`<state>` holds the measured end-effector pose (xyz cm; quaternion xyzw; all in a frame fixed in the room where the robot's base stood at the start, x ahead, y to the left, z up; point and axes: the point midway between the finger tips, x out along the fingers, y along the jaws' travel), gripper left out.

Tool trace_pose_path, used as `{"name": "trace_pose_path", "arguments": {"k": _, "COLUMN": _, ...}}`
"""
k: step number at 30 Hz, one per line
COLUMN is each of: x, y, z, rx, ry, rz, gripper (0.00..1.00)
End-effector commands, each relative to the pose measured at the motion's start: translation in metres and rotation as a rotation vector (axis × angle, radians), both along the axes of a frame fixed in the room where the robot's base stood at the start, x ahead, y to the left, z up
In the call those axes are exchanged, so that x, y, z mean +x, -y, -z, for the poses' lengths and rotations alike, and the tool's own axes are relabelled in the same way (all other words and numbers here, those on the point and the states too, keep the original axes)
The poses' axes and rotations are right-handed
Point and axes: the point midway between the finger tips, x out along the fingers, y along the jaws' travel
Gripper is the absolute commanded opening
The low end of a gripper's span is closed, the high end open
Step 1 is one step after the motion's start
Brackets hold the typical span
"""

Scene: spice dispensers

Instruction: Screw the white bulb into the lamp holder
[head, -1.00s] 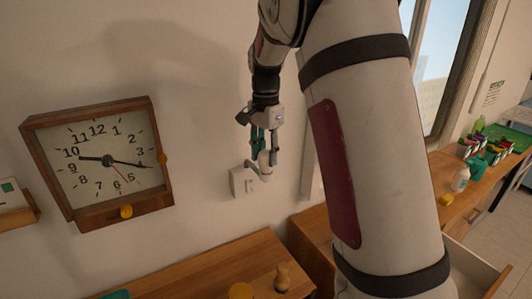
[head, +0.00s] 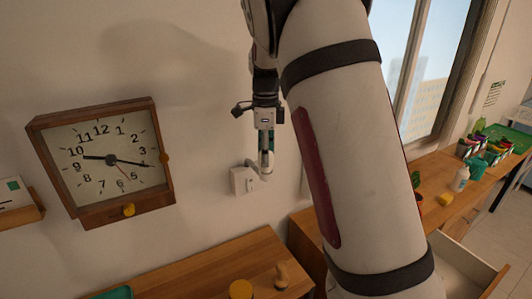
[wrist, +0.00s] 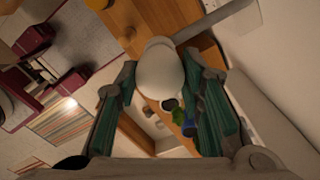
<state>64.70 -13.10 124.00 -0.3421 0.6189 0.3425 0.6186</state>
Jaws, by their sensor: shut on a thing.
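My gripper (head: 266,150) points down in front of the wall in the head view, its two fingers nearly in line from this side. It is shut on the white bulb (wrist: 160,72), which shows round and pale between the green-padded fingers in the wrist view. In the head view the bulb is mostly hidden by the fingers. The lamp holder (head: 243,180) is a white box on the wall with a short curved arm, right below the fingertips. The bulb is at or just above the holder's end; I cannot tell how far it is seated.
A wooden wall clock (head: 110,160) hangs to the left. Below is a wooden counter (head: 205,272) with a small wooden figure (head: 281,275) and a yellow round thing (head: 240,289). A desk with a white bottle (head: 460,179) stands at the right, with an open drawer (head: 462,265).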

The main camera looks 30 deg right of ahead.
Motion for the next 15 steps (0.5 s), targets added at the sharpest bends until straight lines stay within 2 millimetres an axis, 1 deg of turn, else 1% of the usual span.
{"name": "trace_pose_path", "arguments": {"k": 4, "x": 0.0, "y": 0.0005, "z": -0.0003, "rx": -0.001, "ry": 0.0, "rz": 0.003, "gripper": 0.06}}
{"name": "trace_pose_path", "arguments": {"k": 7, "x": -0.0002, "y": 0.0003, "z": -0.0004, "rx": -0.001, "ry": 0.0, "rz": 0.064, "gripper": 0.06}}
{"name": "trace_pose_path", "arguments": {"k": 15, "x": -0.0004, "y": 0.0006, "z": -0.0003, "rx": -0.003, "ry": 0.001, "rz": 0.443, "gripper": 0.06}}
